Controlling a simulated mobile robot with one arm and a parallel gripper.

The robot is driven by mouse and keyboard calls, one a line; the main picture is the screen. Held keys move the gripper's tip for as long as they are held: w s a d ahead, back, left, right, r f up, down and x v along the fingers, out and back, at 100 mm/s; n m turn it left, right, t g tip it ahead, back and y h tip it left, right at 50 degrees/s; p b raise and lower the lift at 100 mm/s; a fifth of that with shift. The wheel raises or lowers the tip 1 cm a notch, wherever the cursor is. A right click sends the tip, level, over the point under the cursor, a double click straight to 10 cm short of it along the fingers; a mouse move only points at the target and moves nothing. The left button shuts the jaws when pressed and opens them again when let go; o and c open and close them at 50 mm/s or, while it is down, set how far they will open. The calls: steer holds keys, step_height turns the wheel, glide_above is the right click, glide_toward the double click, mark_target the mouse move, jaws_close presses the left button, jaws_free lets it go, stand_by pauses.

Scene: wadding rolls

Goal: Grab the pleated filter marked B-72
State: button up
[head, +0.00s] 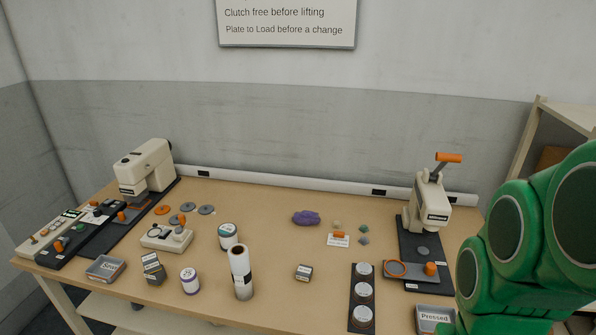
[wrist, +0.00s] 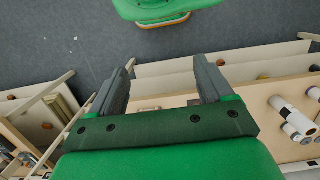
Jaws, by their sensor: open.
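No marking B-72 is readable in either view, so I cannot tell which thing is the filter. In the head view, a dark block with a pale label (head: 153,268) stands at the front left of the bench. My gripper (wrist: 163,64) is open and empty in the wrist view, over the floor and away from these things. The head view does not show it.
A tall white roll (head: 241,273) stands among the small items. Two beige presses (head: 145,168) (head: 428,207) stand at the bench's back left and right. A black strip with white discs (head: 362,298) and a Pressed tray (head: 434,319) lie at front right, near my green arm.

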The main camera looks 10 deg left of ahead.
steer(key=w+a+n+t, duration=0.1)
steer(key=w+a+t, duration=0.15)
steer(key=w, duration=0.55)
steer(key=w+a+n+t, duration=0.1)
steer(key=w+a+t, duration=0.15)
steer(key=w, duration=0.65)
steer(key=w+a+n+t+y, duration=0.2)
steer(key=w+a+n+t, duration=0.1)
steer(key=w+a, duration=0.9)
steer(key=r+n+t+y, duration=0.1)
steer(key=r+n+y, duration=0.1)
steer(key=n+y, duration=0.55)
glide_above(193, 280)
steer(key=s+d, duration=0.3)
steer(key=d, duration=0.1)
steer(key=m+y, duration=0.1)
steer(key=y, duration=0.1)
steer(key=f, duration=2.5)
steer(key=shift+s+a, duration=0.1)
steer(key=shift+a, duration=0.3)
steer(key=shift+x, duration=1.4)
steer(key=shift+w+a+f, duration=0.4)
steer(key=shift+w+f, duration=0.1)
steer(key=shift+f, duration=0.15)
steer(key=shift+w+a+f, duration=0.35)
steer(key=shift+w+f, duration=0.15)
steer(key=shift+f, duration=0.1)
steer(key=shift+x, duration=1)
steer(key=c, duration=1)
